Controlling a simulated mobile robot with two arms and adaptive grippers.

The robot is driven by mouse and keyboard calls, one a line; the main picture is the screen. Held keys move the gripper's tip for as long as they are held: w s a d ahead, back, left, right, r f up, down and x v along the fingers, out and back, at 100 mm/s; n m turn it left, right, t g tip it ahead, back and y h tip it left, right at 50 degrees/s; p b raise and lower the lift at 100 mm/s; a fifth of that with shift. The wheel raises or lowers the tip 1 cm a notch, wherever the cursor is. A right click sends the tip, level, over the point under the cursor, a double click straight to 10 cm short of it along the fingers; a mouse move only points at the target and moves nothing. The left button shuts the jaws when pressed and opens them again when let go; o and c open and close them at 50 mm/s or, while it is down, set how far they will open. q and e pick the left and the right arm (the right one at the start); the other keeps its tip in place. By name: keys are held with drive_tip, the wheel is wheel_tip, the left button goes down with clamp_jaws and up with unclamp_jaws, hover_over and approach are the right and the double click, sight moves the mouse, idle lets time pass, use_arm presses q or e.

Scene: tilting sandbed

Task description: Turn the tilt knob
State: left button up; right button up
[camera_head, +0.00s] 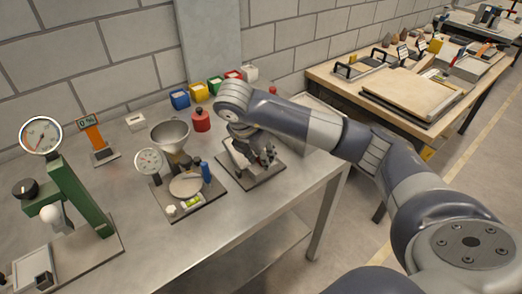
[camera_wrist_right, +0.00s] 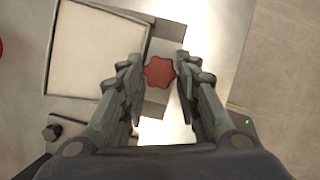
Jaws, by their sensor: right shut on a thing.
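The red, lobed tilt knob (camera_wrist_right: 160,72) is between the two fingers of my right gripper (camera_wrist_right: 159,80) in the right wrist view. The fingers are shut on its sides. Beside it at the upper left is a square tray (camera_wrist_right: 96,50) with a pale, flat inside and a grey rim. In the head view my right gripper (camera_head: 265,157) is low over a grey base plate (camera_head: 256,179) on the metal table, and the gripper and arm hide the knob there. My left gripper is not in view.
A stand with a funnel (camera_head: 170,135) and a dial is left of my gripper. A green press (camera_head: 82,195) with a gauge is at the far left. A red bottle (camera_head: 201,120) and coloured bins (camera_head: 180,98) stand behind.

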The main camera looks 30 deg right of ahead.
drive_tip(key=shift+w+r, duration=0.1)
idle(0.4)
drive_tip(key=o, duration=1.1)
drive_tip(key=shift+v, duration=5.9)
drive_tip(key=shift+a, duration=0.1)
